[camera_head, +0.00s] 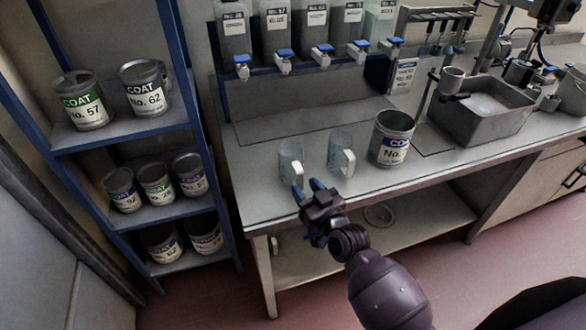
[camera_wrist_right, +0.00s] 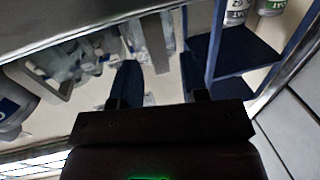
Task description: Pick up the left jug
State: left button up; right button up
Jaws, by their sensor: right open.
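Two clear jugs with white handles stand upright on the bench. The left jug (camera_head: 289,155) is near the front left corner, and the right jug (camera_head: 340,150) stands beside it. My right gripper (camera_head: 308,188) is in front of the left jug, at the bench's front edge. Its two blue-tipped fingers are apart with nothing between them. In the right wrist view its fingers (camera_wrist_right: 160,82) also show apart, and the clear shapes beyond are too blurred to tell apart. I cannot tell in the head view whether a finger touches the jug. My left gripper is not in view.
A coating can (camera_head: 391,140) stands right of the jugs. A grey basin (camera_head: 485,110) is further right. Several dispensers with blue taps (camera_head: 323,52) hang behind. A blue shelf (camera_head: 125,135) with several cans stands left. The bench behind the jugs is mostly clear.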

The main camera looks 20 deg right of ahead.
aim_at(301, 182)
jog(key=shift+x, duration=1.8)
jog(key=shift+c, duration=0.5)
grip_shut()
